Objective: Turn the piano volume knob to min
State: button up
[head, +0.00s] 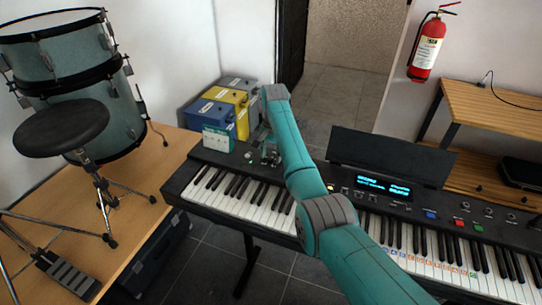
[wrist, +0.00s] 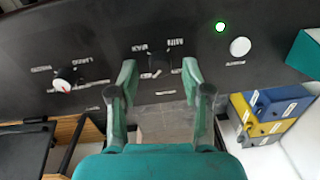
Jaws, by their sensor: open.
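The black piano (head: 232,190) stretches across the head view, with a lit blue display. My gripper (head: 264,155) is over the left end of its panel. In the wrist view, my gripper (wrist: 159,74) is open, with a dark knob (wrist: 158,62) showing between its fingertips. The fingers stand on either side of this knob; I cannot tell their height above it or any contact. A second knob (wrist: 66,81), pale with a red mark, sits to the left.
A white round button (wrist: 240,46) and a green light (wrist: 220,27) are right of the fingers. Blue and yellow boxes (head: 232,97) stand behind the piano's left end. A drum (head: 75,70) and stool (head: 62,127) are at left. A fire extinguisher (head: 426,50) hangs at right.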

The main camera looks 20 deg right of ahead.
jog(key=shift+f, duration=0.45)
jog(key=shift+c, duration=0.3)
grip_shut()
